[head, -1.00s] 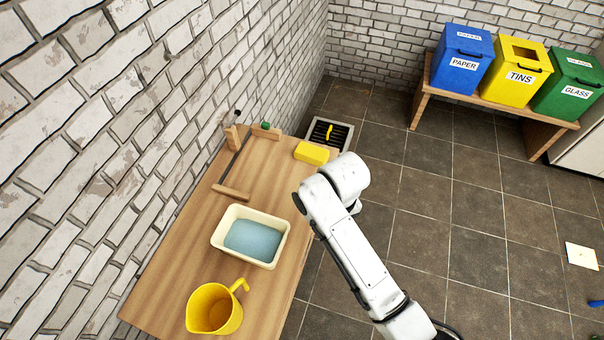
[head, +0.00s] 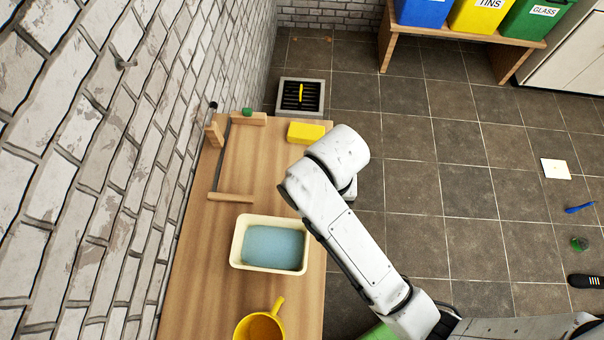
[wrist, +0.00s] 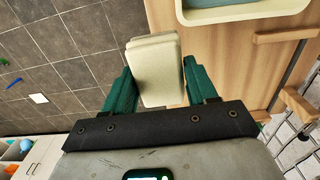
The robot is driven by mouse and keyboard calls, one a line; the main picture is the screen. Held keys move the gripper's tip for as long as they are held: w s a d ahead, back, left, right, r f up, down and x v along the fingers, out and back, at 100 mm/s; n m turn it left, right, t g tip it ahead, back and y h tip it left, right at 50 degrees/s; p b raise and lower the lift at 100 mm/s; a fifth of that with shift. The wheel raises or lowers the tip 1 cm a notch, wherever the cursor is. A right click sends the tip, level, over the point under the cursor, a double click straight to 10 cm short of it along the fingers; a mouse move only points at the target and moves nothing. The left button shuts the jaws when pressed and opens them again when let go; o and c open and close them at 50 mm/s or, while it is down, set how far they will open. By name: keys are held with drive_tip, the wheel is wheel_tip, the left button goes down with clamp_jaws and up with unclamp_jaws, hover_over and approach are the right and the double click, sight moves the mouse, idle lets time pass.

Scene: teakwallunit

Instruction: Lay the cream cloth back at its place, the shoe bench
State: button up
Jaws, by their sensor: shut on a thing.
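My gripper (wrist: 157,88) is shut on the folded cream cloth (wrist: 152,62), with one green finger on each side of it in the wrist view. The cloth is held up beside the edge of a wooden table. In the head view my arm hides the gripper and the cloth. I cannot pick out the shoe bench with certainty in either view.
The wooden table (head: 230,262) holds a cream basin (head: 240,258) of bluish water, a yellow jug (head: 262,325) and a yellow sponge (head: 306,132). A floor drain (head: 301,97) lies beyond. A bin bench (head: 470,45) stands at the back. Small items lie on the right floor.

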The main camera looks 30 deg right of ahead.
drive_tip(key=w+f, duration=0.3)
drive_tip(key=w, duration=0.1)
drive_tip(key=w+d+f, duration=0.1)
drive_tip(key=w+f, duration=0.2)
drive_tip(key=w, duration=0.1)
drive_tip(key=w+d+f, duration=0.1)
drive_tip(key=w+f, duration=0.2)
drive_tip(key=w, duration=0.1)
drive_tip(key=shift+w, duration=0.4)
drive_tip(key=shift+w+f+p, duration=0.15)
drive_tip(key=shift+f+p, duration=0.1)
drive_tip(key=shift+f, duration=0.7)
drive_tip(key=shift+w+f+p, duration=0.1)
drive_tip(key=shift+f+p, duration=0.15)
drive_tip(key=shift+f, duration=0.7)
drive_tip(key=shift+f, duration=0.1)
drive_tip(key=o, duration=0.8)
drive_tip(key=shift+o, duration=0.2)
wheel_tip(320, 180, up, 12)
